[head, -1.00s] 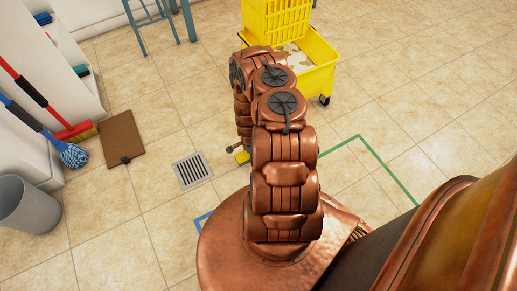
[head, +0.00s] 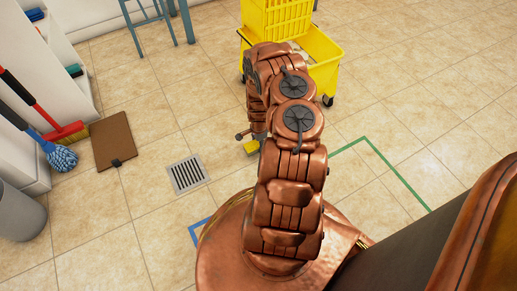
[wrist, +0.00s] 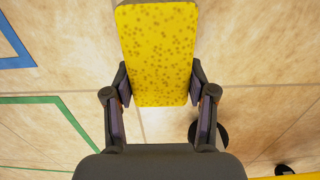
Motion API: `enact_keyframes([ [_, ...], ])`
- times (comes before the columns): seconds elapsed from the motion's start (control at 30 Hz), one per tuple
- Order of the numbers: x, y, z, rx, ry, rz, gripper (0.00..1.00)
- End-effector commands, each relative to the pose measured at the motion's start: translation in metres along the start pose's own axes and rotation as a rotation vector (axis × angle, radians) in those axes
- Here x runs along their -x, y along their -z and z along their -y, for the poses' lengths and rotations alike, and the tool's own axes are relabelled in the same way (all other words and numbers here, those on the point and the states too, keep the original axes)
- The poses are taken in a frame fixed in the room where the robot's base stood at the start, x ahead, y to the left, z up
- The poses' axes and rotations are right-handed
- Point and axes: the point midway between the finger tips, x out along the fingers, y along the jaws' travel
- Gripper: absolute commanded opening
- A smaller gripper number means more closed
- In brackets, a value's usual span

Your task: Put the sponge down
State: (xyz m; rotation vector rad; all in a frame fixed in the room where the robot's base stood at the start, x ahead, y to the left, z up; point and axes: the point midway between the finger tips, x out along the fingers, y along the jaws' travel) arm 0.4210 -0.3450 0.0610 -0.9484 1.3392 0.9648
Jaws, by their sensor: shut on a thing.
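The yellow sponge with brown specks (wrist: 158,50) shows in the upper middle of the wrist view. My gripper (wrist: 160,88) is shut on the sponge, with one dark finger against each long side near its lower end. In the head view a small yellow part of the sponge (head: 251,147) shows at the left of my copper arm, above the tiled floor. The arm hides most of the gripper there. I cannot tell the height of the sponge above the floor.
The yellow mop bucket with its wringer (head: 322,68) stands beyond my arm. A floor drain (head: 187,174), a brown clipboard (head: 114,140) and a grey bin (head: 20,212) are at left. Blue tape (head: 198,232) and green tape (head: 400,187) mark the floor. Tiles around the drain are clear.

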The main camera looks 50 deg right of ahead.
Motion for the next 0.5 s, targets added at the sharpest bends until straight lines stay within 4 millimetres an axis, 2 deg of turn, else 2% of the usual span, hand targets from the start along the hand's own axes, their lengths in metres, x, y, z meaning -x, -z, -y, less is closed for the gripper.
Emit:
enact_keyframes([
  [0.03,-0.010,0.001,0.000,0.000,0.000,0.000,0.17],
  [0.2,-0.028,0.001,0.000,0.001,0.001,0.000,0.17],
  [0.5,-0.028,0.000,0.000,0.000,0.001,0.000,0.17],
])
